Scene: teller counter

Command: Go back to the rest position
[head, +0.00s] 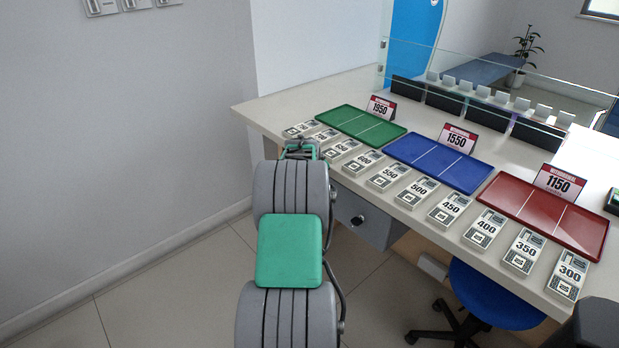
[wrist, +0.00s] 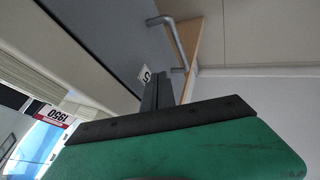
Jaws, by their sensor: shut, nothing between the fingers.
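My arm reaches up from the bottom middle of the head view, with its far end at the near edge of the counter (head: 262,112), left of the middle. My gripper is mostly hidden there behind my own arm. In the wrist view my gripper (wrist: 158,82) shows its dark fingers together, with nothing between them.
A green tray (head: 345,118), a blue tray (head: 437,163) and a red tray (head: 548,218) lie on the counter with price signs. Several numbered cards line its front edge. A blue stool (head: 490,292) stands below. The floor to the left (head: 150,290) is clear.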

